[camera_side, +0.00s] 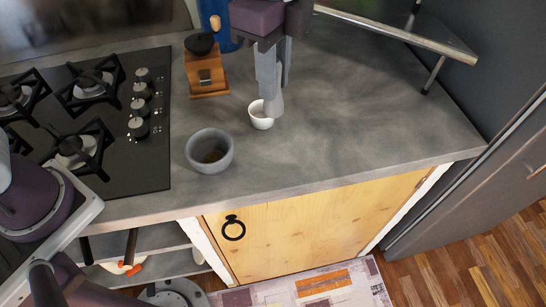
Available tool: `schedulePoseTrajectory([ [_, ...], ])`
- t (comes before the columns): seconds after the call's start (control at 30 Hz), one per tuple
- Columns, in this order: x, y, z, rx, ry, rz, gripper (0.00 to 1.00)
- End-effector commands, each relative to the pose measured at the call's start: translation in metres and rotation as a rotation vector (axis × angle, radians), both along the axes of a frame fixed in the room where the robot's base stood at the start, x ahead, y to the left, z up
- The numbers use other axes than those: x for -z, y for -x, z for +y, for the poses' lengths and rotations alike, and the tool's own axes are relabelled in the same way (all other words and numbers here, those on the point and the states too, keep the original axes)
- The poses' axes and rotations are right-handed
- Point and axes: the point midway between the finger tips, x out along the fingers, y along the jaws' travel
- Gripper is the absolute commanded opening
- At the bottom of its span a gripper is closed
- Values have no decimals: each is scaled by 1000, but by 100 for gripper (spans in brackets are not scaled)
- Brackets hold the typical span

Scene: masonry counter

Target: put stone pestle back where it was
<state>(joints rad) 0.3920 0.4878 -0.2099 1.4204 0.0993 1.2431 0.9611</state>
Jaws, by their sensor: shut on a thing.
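My gripper (272,75) hangs over the middle of the counter with its fingers pointing down. It is shut on the grey stone pestle (274,103), which is upright with its thick end low. The pestle's lower end overlaps the right side of a small white cup (259,121) in the picture. I cannot tell whether it is in the cup, touching it or beside it. The pestle's upper part is hidden between the fingers. A grey stone bowl (192,150), like a mortar, stands to the front left, apart from the pestle, with dark bits inside.
A wooden coffee grinder (206,80) stands behind the bowl, with a blue container (219,35) behind it. A gas hob (100,120) fills the left. A metal-edged raised shelf (400,30) stands at the back right. The counter (350,115) right of the cup is clear.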

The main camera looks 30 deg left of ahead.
Motion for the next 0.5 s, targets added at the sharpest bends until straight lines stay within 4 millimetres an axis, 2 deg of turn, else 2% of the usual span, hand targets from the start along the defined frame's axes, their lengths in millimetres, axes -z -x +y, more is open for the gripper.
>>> schedulePoseTrajectory([
  [0.1,21,1,1,0,-1,2,0],
  [0.23,38,0,1,0,0,1,0],
  [0.4,79,1,1,1,-1,3,0],
  [0.5,95,1,1,1,0,2,0],
])
